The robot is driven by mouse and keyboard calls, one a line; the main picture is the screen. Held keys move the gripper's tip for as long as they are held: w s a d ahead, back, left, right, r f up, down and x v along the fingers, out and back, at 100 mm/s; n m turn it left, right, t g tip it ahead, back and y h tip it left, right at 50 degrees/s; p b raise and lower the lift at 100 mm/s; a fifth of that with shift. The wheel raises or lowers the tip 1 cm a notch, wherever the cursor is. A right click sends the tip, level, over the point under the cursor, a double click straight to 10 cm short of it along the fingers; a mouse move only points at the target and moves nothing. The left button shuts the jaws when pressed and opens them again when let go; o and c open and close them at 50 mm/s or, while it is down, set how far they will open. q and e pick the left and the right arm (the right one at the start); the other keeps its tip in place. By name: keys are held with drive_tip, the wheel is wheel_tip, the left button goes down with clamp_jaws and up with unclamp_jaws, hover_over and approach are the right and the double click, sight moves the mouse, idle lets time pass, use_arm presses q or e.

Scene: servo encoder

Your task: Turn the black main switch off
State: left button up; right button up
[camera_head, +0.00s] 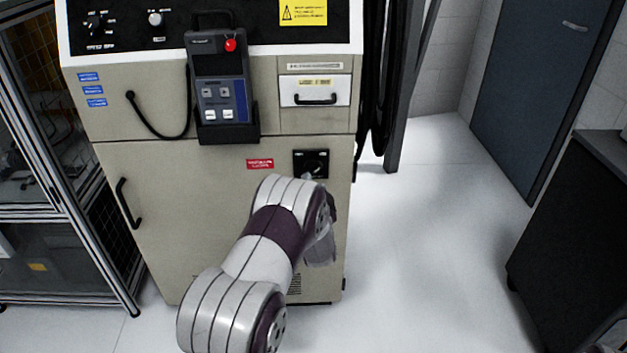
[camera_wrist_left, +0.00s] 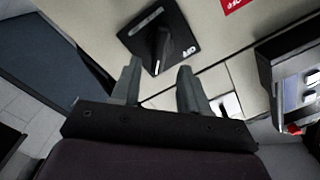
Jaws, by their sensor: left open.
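The black main switch (camera_head: 311,162) is on the lower right front of the beige cabinet, next to a red label. In the left wrist view, its square black plate and raised knob (camera_wrist_left: 159,45) show at the top centre. My left gripper (camera_wrist_left: 159,66) is open and empty, with its two fingers pointing at the switch. The knob appears just beyond and between the fingertips; I cannot tell whether they touch. In the head view, my left arm hides most of the gripper and the cabinet front below the switch. My right gripper is not in view.
A teach pendant (camera_head: 219,85) hangs in a holder on the cabinet (camera_head: 170,185), with a looped cable beside it. A drawer with a black handle (camera_head: 316,99) is above the switch. Dark cables hang at the cabinet's right. Floor to the right is clear.

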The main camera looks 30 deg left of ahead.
sight(313, 173)
use_arm(q)
drive_tip(key=x, duration=0.5)
drive_tip(key=shift+w, duration=0.15)
clamp_jaws()
